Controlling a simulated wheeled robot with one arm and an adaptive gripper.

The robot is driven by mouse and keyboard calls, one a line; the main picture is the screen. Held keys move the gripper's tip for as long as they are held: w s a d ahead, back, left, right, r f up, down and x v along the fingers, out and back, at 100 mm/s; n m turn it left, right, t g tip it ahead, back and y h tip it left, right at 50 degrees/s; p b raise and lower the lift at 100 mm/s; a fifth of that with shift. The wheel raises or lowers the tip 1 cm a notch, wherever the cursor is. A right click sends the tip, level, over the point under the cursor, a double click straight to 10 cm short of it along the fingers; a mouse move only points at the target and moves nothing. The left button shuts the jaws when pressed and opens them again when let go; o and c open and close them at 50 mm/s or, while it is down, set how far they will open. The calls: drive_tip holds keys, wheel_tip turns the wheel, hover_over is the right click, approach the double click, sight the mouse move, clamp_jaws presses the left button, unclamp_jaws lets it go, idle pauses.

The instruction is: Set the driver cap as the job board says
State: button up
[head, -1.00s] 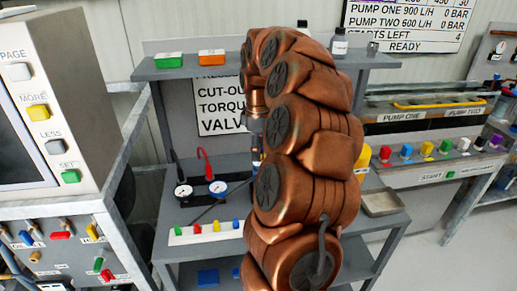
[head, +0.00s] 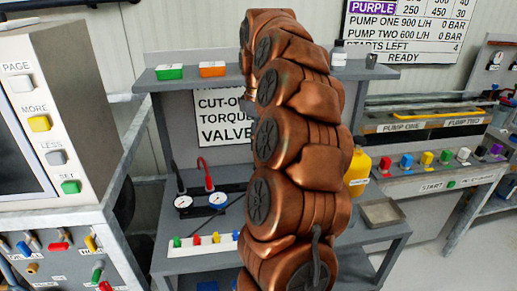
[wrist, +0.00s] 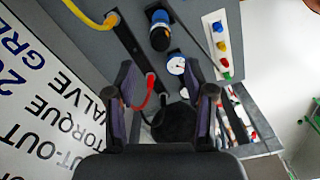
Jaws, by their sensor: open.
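A white rack (head: 185,249) on the bench holds green (head: 177,242), red (head: 197,239), yellow (head: 216,237) and blue (head: 235,236) caps. The wrist view shows the same caps in blue (wrist: 217,27), yellow (wrist: 221,45), red (wrist: 224,62) and green (wrist: 227,75). A black cylinder with a blue band (wrist: 160,30) stands on the bench; I cannot tell if it is the driver. My gripper (wrist: 168,95) is open and empty above the bench, apart from the caps. In the head view my arm hides it. A wall board (head: 415,27) reads "READY" and "STARTS LEFT 4".
Two gauges, one with a red hose (head: 206,175), stand left of my arm. A yellow bottle (head: 358,172) and a tray (head: 382,213) are at right. A shelf carries green (head: 169,72) and orange (head: 212,69) boxes. A button panel (head: 68,130) stands at left.

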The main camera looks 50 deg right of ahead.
drive_tip(key=shift+r, duration=2.25)
drive_tip(key=shift+a, duration=0.1)
drive_tip(key=s+a+f+m+p, duration=0.1)
drive_tip(key=s+a, duration=0.2)
drive_tip(key=a, duration=0.8)
drive_tip(key=s+a+f+p, duration=0.1)
drive_tip(key=s+a+f, duration=0.1)
drive_tip(key=a, duration=0.9)
drive_tip(key=s+a+f+m, duration=0.1)
drive_tip(key=s+a+f, duration=0.2)
drive_tip(key=s, duration=0.3)
drive_tip(key=s+a+f+m+g+p, duration=0.1)
drive_tip(key=s+a+f+m, duration=0.1)
drive_tip(key=s, duration=0.4)
drive_tip(key=s+a+f+m, duration=0.2)
drive_tip(key=s+a+f, duration=0.3)
drive_tip(key=s, duration=0.1)
drive_tip(key=shift+s+a+g, duration=0.25)
drive_tip(key=shift+s+g, duration=0.15)
